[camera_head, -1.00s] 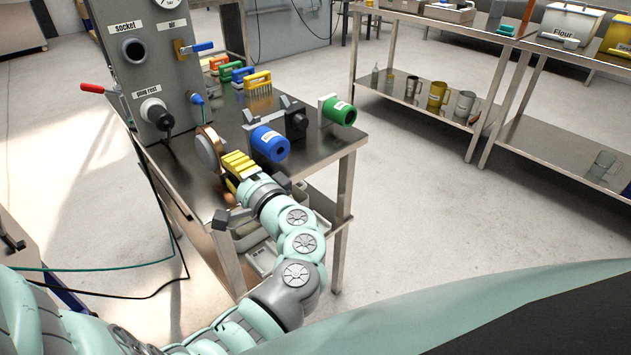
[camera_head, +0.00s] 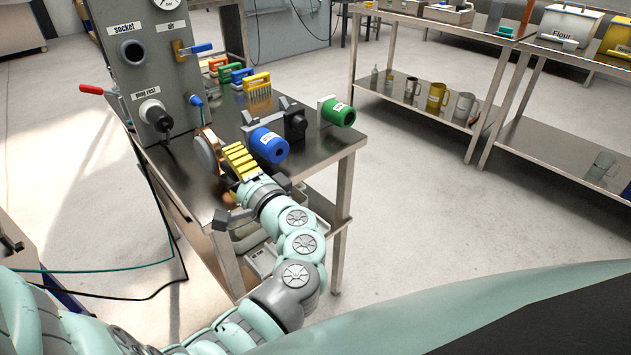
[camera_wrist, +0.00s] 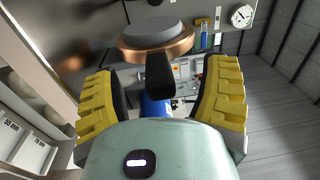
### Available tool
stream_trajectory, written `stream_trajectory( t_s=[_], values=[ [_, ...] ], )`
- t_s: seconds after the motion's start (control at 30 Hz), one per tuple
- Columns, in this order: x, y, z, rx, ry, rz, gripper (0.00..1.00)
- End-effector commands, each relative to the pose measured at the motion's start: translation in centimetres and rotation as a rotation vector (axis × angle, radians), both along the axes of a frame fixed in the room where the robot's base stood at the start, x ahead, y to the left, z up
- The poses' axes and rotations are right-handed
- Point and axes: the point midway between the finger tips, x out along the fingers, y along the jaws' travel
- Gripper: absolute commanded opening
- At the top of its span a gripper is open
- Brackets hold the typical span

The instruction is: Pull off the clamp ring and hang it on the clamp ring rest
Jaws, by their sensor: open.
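A copper-coloured ring around a grey disc, likely the clamp ring (camera_head: 213,141), is above the near left part of the steel table, just ahead of my gripper. It also shows at the top of the wrist view (camera_wrist: 158,45). My gripper (camera_head: 238,158) is open, its yellow fingers apart. In the wrist view a dark bar (camera_wrist: 159,76) lies between the spread fingers, below the ring. I cannot tell whether the fingers touch it. No label reading clamp ring rest is legible; I cannot pick the rest out.
A blue cylinder (camera_head: 270,146) is close to the right of my gripper, with a green cylinder (camera_head: 338,112) further right. A grey panel (camera_head: 140,65) with socket, air and plug rest labels stands at left. Several coloured brushes are behind. Floor right of the steel table (camera_head: 335,150) is clear.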

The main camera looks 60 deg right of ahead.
Motion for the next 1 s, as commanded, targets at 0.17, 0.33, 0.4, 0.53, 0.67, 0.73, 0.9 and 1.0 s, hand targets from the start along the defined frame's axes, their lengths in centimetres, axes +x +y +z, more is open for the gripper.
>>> stream_trajectory(
  t_s=[0.17,0.33,0.4,0.53,0.67,0.73,0.9,1.0],
  values=[
    [-0.2,0.1,0.0,0.000,0.000,0.000,0.73],
    [-0.7,0.1,0.0,0.001,-0.001,-0.001,0.73],
    [-1.0,0.1,-0.1,0.001,-0.001,-0.003,0.73],
    [-1.4,0.2,-0.1,0.001,-0.001,-0.004,0.73],
    [-1.7,0.3,-0.1,0.001,-0.001,-0.005,0.73],
    [-1.9,0.3,-0.2,0.000,0.000,-0.005,0.73],
    [-2.4,0.4,-0.2,0.000,0.000,-0.005,0.73],
    [-2.7,0.5,-0.2,0.000,0.000,-0.005,0.73]
  ],
)
